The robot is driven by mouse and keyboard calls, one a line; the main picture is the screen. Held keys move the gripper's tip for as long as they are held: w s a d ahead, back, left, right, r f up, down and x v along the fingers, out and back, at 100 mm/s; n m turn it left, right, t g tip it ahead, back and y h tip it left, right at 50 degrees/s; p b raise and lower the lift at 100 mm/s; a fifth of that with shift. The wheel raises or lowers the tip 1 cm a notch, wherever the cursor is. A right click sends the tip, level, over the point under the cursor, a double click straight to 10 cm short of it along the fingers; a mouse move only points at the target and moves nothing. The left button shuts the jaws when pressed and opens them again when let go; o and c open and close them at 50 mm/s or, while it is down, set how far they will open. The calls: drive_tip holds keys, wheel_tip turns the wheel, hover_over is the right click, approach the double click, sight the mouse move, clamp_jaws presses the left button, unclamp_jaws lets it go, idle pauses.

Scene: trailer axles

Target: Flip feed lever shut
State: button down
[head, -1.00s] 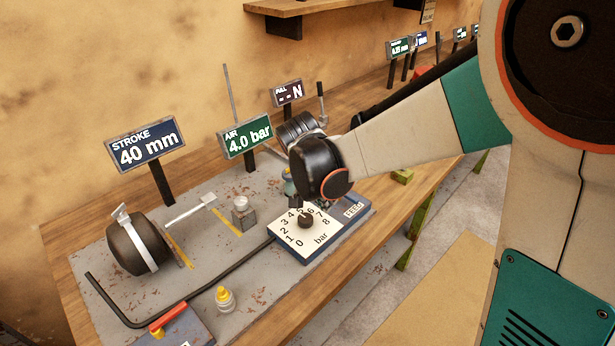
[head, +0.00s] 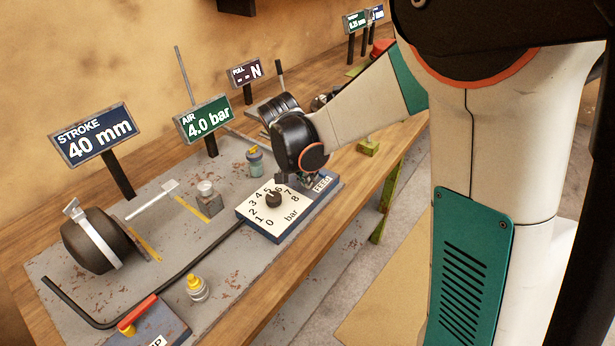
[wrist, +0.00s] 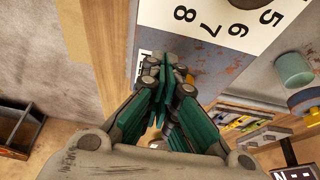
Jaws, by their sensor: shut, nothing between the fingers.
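The feed panel (head: 250,226) is a blue box with a white bar dial and a black knob (head: 273,199). Its FEED label (head: 322,184) is at the panel's right end. My gripper (head: 309,183) points down at that end, beside the label. The wrist view shows the fingers (wrist: 165,62) closed together and empty, over the panel edge next to the label (wrist: 146,64). The feed lever cannot be made out; my gripper covers that spot. I cannot tell whether the fingers touch anything.
A red-handled lever (head: 138,313) sits on another blue box at the lower left. A black hose or bar crosses the plate.

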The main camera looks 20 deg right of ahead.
sight(323, 173)
drive_tip(key=shift+d+n, duration=0.45)
drive_tip(key=shift+n, duration=0.35)
drive_tip(key=d+n, duration=0.1)
drive_tip(key=n+t+y, duration=0.1)
drive_tip(key=n, duration=0.1)
drive_tip(key=shift+d, duration=0.4)
drive_tip(key=d+n, duration=0.1)
drive_tip(key=w+n+y, duration=0.1)
drive_tip(key=n, duration=0.1)
drive_tip(key=shift+d+n+t+y+p, duration=0.3)
drive_tip(key=shift+d+t+p, duration=0.05)
drive_tip(key=shift+d+t, duration=0.05)
drive_tip(key=n, duration=0.1)
drive_tip(key=w+d+n+y, duration=0.1)
drive_tip(key=shift+n, duration=0.4)
drive_tip(key=n, duration=0.1)
drive_tip(key=w+d+n+y, duration=0.1)
drive_tip(key=shift+n, duration=0.4)
drive_tip(key=n, duration=0.1)
drive_tip(key=w+n+y, duration=0.1)
drive_tip(key=w+n, duration=0.1)
drive_tip(key=shift+d+g, duration=0.25)
drive_tip(key=shift+g, duration=0.05)
drive_tip(key=shift+w, duration=0.25)
